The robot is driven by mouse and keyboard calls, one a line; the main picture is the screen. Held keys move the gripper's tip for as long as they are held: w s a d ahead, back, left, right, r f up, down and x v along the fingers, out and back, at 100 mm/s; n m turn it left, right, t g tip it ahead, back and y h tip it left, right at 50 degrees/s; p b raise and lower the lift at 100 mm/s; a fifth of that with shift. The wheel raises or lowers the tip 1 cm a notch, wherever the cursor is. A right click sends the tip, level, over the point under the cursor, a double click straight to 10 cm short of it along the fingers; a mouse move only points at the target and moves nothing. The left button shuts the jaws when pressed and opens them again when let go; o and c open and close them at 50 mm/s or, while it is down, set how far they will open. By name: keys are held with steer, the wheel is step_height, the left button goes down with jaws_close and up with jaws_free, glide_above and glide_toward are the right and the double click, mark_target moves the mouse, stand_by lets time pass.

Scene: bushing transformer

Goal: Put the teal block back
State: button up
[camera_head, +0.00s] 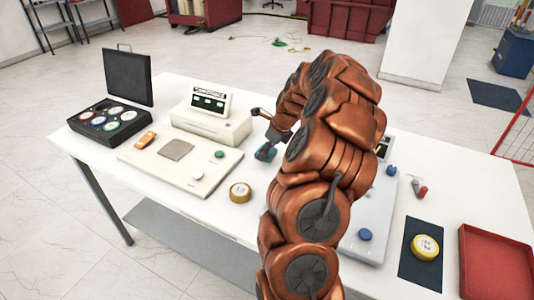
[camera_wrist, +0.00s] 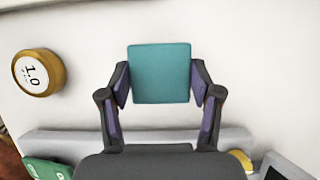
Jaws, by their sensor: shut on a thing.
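The teal block (camera_wrist: 160,73) is between the two fingers of my gripper (camera_wrist: 160,88) in the wrist view. The fingers are shut on its left and right sides. In the head view the teal block (camera_head: 265,153) shows below my gripper (camera_head: 271,141), over the white table (camera_head: 262,180) to the right of the beige device. I cannot tell whether the block touches the table. Part of my gripper is hidden behind my arm.
A yellow round weight (camera_head: 240,192) stands on the table nearby; it also shows in the wrist view (camera_wrist: 39,73). A beige panel (camera_head: 180,165), a black case (camera_head: 108,118), a dark mat (camera_head: 420,255) with another yellow weight, and a red tray (camera_head: 497,265) occupy the table.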

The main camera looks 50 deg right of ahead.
steer(key=shift+f+p, duration=0.4)
steer(key=shift+f, duration=0.75)
steer(key=shift+f, duration=0.15)
steer(key=o, duration=1.2)
steer(key=b+v, duration=0.4)
steer(key=v, duration=0.8)
